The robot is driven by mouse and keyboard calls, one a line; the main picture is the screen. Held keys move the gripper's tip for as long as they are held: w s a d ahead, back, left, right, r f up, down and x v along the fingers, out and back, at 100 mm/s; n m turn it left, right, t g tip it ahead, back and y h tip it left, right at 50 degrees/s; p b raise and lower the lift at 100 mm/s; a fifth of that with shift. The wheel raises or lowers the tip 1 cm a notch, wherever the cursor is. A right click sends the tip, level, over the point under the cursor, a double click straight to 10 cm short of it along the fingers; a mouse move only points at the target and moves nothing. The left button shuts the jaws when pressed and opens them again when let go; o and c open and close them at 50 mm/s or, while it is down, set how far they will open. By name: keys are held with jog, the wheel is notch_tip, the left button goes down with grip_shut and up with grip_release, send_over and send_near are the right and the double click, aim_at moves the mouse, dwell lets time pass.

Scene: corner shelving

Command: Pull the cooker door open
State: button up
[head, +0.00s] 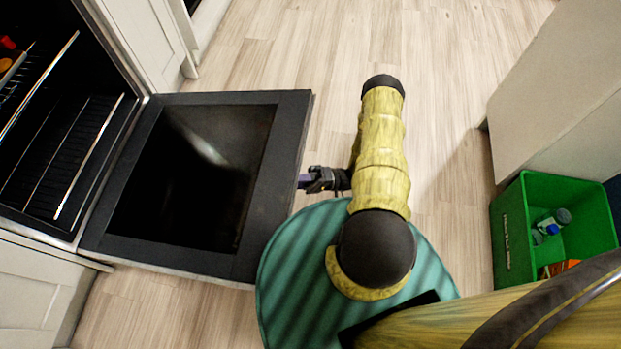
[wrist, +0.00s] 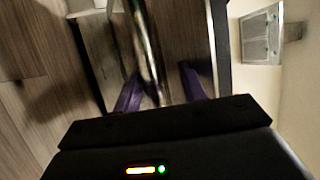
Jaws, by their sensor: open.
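The cooker door (head: 282,165) is swung down and lies nearly flat, dark-framed with a dark glass pane, in the left half of the head view. The cooker (head: 75,235) has its interior exposed, with wire racks (head: 75,150) inside. My gripper (head: 303,181) is beside the door's outer edge, to its right. In the wrist view its two purple fingers (wrist: 161,90) are apart, with a shiny metal bar (wrist: 146,40) running up between them. I cannot tell whether the fingers touch the bar.
A green crate (head: 505,245) with bottles and other items stands at the right, beside a pale cabinet (head: 560,90). White cabinet fronts (head: 35,290) flank the cooker. The wooden floor (head: 300,50) is clear at the top middle.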

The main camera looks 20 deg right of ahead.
jog(key=p+v, duration=0.2)
jog(key=v, duration=0.9)
jog(key=shift+d+f, duration=0.1)
jog(key=shift+d, duration=0.05)
